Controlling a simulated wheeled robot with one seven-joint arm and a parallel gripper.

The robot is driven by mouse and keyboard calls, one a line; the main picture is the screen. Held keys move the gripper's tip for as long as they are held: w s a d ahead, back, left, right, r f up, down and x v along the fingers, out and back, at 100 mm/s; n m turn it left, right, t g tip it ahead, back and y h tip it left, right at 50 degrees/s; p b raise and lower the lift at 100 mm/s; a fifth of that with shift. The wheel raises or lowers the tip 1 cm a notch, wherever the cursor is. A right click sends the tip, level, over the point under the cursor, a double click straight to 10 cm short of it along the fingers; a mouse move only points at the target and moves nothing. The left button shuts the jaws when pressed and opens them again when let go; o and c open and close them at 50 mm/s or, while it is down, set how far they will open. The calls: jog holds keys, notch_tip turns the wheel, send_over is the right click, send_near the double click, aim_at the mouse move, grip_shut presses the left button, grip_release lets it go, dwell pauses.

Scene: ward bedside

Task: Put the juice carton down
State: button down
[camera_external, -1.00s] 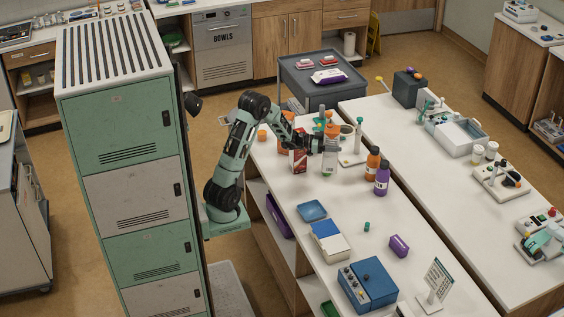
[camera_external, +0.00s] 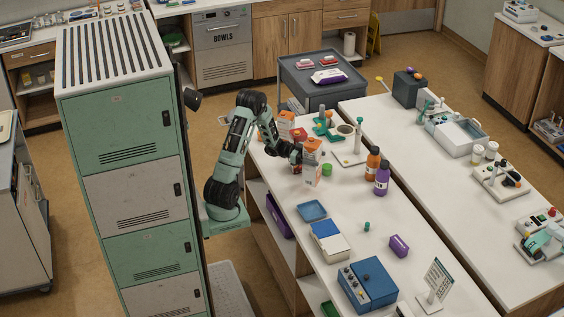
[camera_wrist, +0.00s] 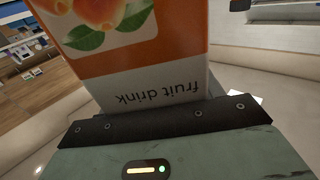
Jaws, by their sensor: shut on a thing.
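The juice carton (camera_external: 312,162) is orange and white and stands about upright at the left part of the long white table (camera_external: 340,210). My gripper (camera_external: 299,153) is shut on it from the left. In the wrist view the carton (camera_wrist: 150,75) fills the upper middle, with fruit pictures and upside-down "fruit drink" lettering, close against the dark edge of my gripper (camera_wrist: 150,121). I cannot tell whether its base touches the table.
A green round item (camera_external: 327,169) is just right of the held carton. Orange (camera_external: 372,160) and purple (camera_external: 382,178) bottles stand further right. A blue tray (camera_external: 312,211) lies in front.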

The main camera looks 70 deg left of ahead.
aim_at(306, 150)
jog(key=shift+f, duration=2.4)
jog(key=shift+c, duration=1.4)
grip_release()
jog(key=b+v, duration=0.1)
jog(key=v, duration=0.5)
jog(key=r, duration=0.7)
jog(key=shift+w+d+r, duration=0.2)
jog(key=shift+w+d, duration=0.1)
